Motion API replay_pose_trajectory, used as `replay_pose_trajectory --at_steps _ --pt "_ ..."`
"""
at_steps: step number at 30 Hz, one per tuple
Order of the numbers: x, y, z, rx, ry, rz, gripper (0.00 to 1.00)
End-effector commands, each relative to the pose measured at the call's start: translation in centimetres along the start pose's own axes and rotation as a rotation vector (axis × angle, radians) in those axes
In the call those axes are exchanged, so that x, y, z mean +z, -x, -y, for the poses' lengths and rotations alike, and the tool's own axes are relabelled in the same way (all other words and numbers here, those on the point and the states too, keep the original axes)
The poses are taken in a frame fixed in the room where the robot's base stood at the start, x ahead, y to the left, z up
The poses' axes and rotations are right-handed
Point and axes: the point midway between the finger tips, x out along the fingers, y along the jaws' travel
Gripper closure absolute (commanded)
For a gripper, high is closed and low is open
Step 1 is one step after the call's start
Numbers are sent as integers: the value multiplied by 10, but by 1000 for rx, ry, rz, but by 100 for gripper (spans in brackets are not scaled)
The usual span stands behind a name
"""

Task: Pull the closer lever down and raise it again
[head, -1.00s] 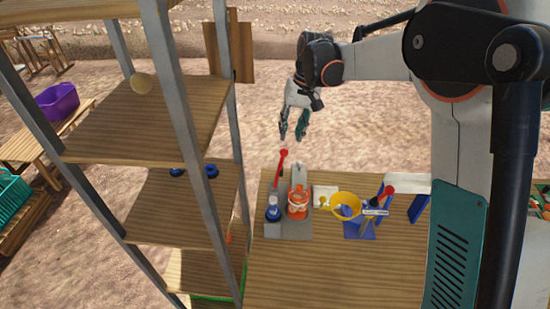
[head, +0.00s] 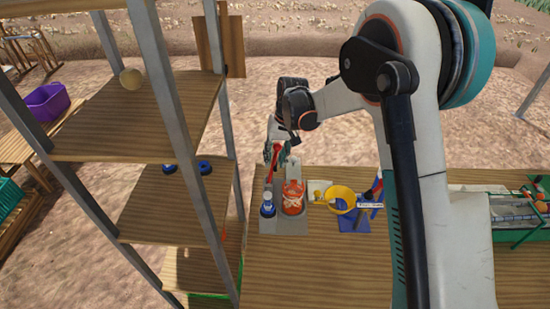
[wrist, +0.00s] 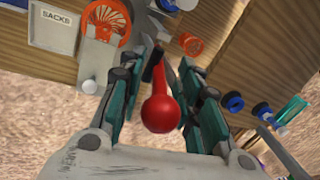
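A lever with a red round knob (wrist: 160,113) stands at the back left of the grey-based device on the wooden table. In the head view, part of the red lever (head: 269,172) shows just below my gripper (head: 272,153). My gripper is open, with one teal finger on each side of the knob in the wrist view. Gaps show between the knob and the fingers. The device holds an orange wheel-like part (head: 292,197) and a blue-and-white part (head: 267,206). Another red-tipped lever (head: 377,185) is at the blue device to the right, partly hidden by my arm.
A tall wooden shelf (head: 150,110) with metal posts stands close to the left of my gripper. A pale round object (head: 131,77) rests on it. The table front (head: 310,270) is bare.

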Motion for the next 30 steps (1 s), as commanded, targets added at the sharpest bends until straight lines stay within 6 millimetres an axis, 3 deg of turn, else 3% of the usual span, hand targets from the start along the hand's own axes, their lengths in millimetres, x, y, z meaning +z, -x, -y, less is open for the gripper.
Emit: replay_pose_trajectory --at_steps 10,14,30 --pt "0 -3 0 0 0 0 71" --pt "0 -3 0 0 0 0 100" --pt "0 -4 -4 -44 0 -9 100"
